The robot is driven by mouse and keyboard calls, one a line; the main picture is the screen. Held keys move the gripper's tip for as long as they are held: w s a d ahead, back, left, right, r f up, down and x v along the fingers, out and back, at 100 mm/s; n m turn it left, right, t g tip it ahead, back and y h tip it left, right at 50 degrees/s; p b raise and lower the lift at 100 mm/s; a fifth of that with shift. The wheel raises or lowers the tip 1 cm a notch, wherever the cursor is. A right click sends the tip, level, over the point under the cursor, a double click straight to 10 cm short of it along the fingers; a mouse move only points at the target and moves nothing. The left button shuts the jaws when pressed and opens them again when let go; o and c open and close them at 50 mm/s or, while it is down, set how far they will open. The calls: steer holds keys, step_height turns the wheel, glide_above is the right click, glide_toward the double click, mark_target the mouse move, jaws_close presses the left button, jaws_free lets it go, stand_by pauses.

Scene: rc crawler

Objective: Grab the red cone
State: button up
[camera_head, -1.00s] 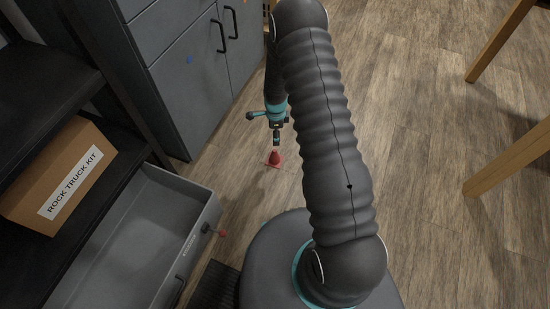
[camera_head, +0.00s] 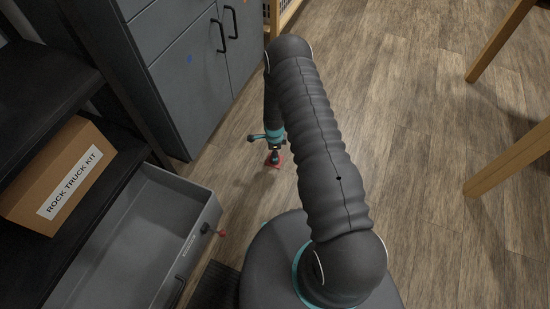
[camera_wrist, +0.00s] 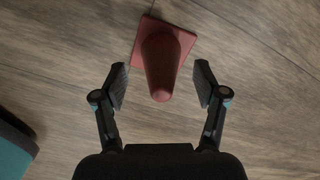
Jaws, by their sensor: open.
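A small red cone (camera_head: 279,162) with a square base stands on the wooden floor. My gripper (camera_head: 275,155) is right above it and hides most of it in the head view. In the wrist view the cone (camera_wrist: 162,62) shows whole, its tip pointing toward me. My gripper (camera_wrist: 161,88) is open, with one finger on each side of the cone's upper part. Gaps show between both fingers and the cone, so it is not held.
A grey open drawer (camera_head: 205,222) and a black shelf with a box labelled ROCK TRUCK KIT (camera_head: 65,178) stand at left. A grey cabinet (camera_head: 190,85) is behind them. Wooden legs (camera_head: 510,160) stand at right. The floor between is clear.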

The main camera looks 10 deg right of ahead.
steer(key=shift+f, duration=0.55)
steer(key=c, duration=1.1)
steer(key=shift+o, duration=0.2)
